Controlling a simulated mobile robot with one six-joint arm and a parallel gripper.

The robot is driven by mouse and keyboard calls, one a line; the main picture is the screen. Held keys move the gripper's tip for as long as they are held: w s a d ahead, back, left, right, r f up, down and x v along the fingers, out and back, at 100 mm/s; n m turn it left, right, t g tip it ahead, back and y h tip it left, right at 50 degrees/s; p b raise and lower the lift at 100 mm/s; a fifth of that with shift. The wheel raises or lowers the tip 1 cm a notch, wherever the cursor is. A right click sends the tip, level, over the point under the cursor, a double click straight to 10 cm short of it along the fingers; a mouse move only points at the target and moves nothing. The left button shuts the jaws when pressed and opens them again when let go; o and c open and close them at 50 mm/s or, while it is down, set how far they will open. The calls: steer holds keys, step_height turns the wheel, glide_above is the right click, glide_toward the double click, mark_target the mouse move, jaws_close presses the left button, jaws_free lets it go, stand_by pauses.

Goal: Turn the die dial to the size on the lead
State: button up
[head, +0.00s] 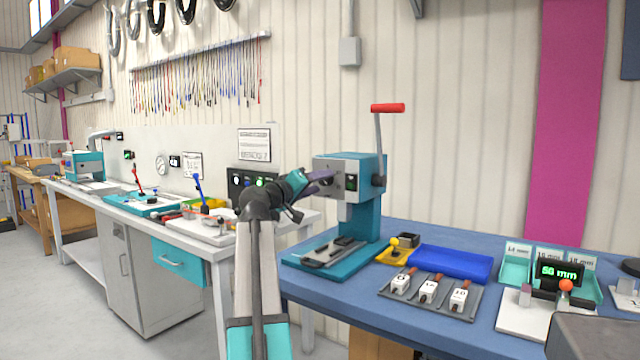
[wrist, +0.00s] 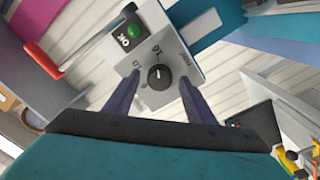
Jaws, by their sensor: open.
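The die dial (wrist: 160,78) is a round black knob with a pale mark on the grey front plate of the teal press (head: 367,190). Numbers are printed around it; the mark points up in the wrist view, near a number that looks like 16. My gripper (wrist: 159,82) is open, one finger on each side of the dial, with gaps to the knob. In the head view my gripper (head: 322,178) is at the press front and hides the dial. Several tagged pieces, perhaps the leads, lie on a grey tray (head: 428,306); their numbers are hard to read.
A green light (wrist: 133,31) marked OK sits beside the dial. The press has a red-handled lever (head: 387,108). A blue tray (head: 450,262), a yellow holder (head: 392,254) and a display reading about 50 mm (head: 559,272) stand right on the blue bench (head: 330,292).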

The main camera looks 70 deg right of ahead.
steer(key=p+v, duration=0.1)
steer(key=v, duration=1.1)
steer(key=shift+a, duration=0.4)
steer(key=shift+w+f, duration=0.1)
